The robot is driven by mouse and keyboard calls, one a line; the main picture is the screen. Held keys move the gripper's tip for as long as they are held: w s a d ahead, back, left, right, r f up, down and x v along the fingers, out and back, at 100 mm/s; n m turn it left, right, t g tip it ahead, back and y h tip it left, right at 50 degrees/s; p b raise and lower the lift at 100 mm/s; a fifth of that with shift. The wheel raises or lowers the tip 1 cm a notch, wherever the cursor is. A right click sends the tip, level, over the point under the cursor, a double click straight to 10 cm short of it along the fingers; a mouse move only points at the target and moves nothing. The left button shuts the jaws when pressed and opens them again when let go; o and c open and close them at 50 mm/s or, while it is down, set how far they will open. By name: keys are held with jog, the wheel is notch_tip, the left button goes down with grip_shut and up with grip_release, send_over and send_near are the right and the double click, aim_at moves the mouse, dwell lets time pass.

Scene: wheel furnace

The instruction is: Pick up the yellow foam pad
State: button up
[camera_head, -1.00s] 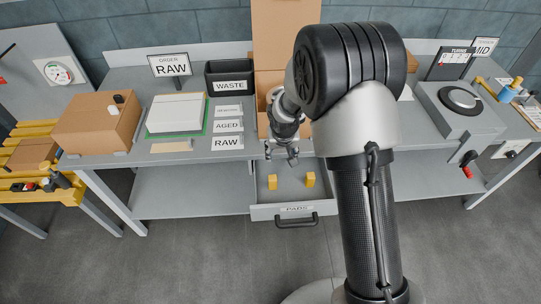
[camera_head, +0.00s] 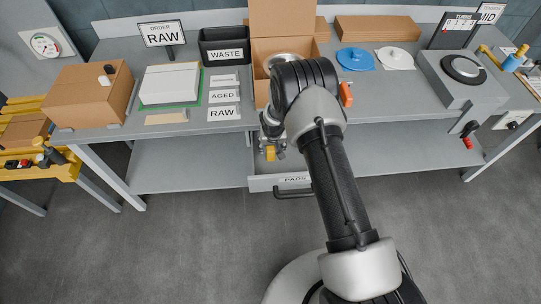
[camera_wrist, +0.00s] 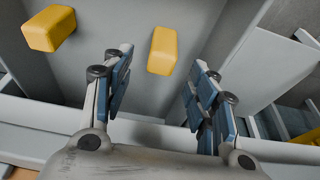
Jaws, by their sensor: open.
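Two yellow foam pads lie in the open drawer labelled PADS (camera_head: 296,180). In the wrist view one yellow pad (camera_wrist: 162,50) sits ahead of my gripper (camera_wrist: 160,85), roughly in line with the gap between its two blue-padded fingers. The other yellow pad (camera_wrist: 50,28) lies farther left, outside the fingers. My gripper is open and empty, and no contact with a pad shows. In the head view my gripper is low at the drawer, with one yellow pad (camera_head: 270,153) visible just below it. The other pad is hidden there, and my arm covers the drawer's right part.
The grey workbench (camera_head: 385,105) stands above the drawer. A black WASTE bin (camera_head: 225,48) and an open cardboard box (camera_head: 282,45) stand on it close to my arm. Label cards (camera_head: 224,96) lie left of the arm. Clear floor lies in front.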

aim_at(270, 148)
jog(key=b+x, duration=0.2)
jog(key=x, duration=0.3)
jog(key=shift+w+a+f, duration=0.15)
jog(key=shift+w+f, duration=0.1)
jog(key=shift+c, duration=0.5)
jog(key=c, duration=0.8)
jog(key=shift+r, duration=0.15)
jog(key=shift+r, duration=0.2)
jog(key=s, duration=0.2)
jog(key=s+p, duration=0.1)
jog(key=s, duration=0.1)
jog(key=shift+s+r, duration=0.15)
jog(key=shift+r, duration=0.15)
notch_tip(270, 148, up, 14)
jog(key=p, duration=0.4)
jog(key=shift+f+p, duration=0.1)
jog(key=shift+p, duration=0.3)
